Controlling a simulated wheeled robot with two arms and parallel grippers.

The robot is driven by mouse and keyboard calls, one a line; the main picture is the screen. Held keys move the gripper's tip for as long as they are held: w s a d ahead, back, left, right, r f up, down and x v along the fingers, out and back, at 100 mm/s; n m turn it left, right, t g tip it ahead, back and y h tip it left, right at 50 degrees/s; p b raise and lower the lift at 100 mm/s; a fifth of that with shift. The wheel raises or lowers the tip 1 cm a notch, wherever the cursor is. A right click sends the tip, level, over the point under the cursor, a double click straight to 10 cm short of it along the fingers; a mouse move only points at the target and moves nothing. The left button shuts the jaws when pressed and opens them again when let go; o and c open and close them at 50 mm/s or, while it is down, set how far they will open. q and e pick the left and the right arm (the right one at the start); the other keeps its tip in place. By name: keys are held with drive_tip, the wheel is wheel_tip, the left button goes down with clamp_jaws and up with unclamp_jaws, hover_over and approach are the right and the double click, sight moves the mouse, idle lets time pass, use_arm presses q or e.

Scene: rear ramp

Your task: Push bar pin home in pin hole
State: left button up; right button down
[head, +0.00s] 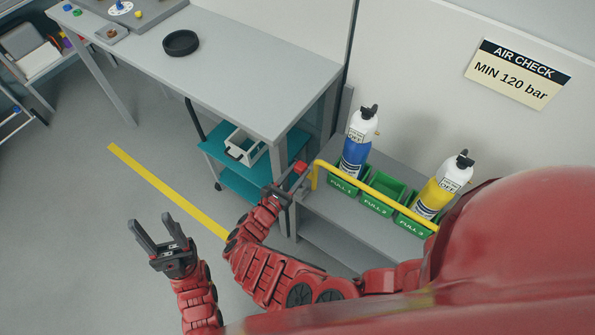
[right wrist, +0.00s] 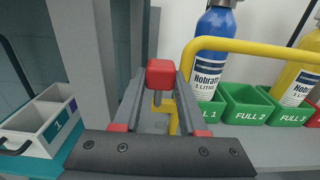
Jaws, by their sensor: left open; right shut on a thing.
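The bar pin (right wrist: 161,73) has a red block head and a grey shank below it. My right gripper (right wrist: 162,88) is shut on it, with a finger on each side. In the head view the red head (head: 300,167) shows beside the left end of the yellow bar (head: 372,190). In the right wrist view a yellow bracket (right wrist: 172,118) of the bar lies behind and below the shank. The pin hole is hidden, so I cannot tell how deep the pin sits. My left gripper (head: 152,222) is open and empty over the floor.
Blue (head: 357,150) and yellow (head: 436,188) cylinders stand in green bins behind the bar; the middle bin (head: 382,188) is empty. A workbench (head: 245,65) with a black ring (head: 181,43) and a teal cart (head: 240,185) with a tray (head: 243,147) stand to the left.

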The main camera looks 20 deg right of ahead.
drive_tip(key=shift+f+b, duration=2.55)
drive_tip(key=shift+f, duration=0.25)
drive_tip(key=shift+f, duration=0.2)
drive_tip(key=shift+f+b, duration=0.35)
drive_tip(key=shift+b, duration=0.1)
drive_tip(key=shift+f+b, duration=1.65)
drive_tip(key=shift+c, duration=1.9)
unclamp_jaws()
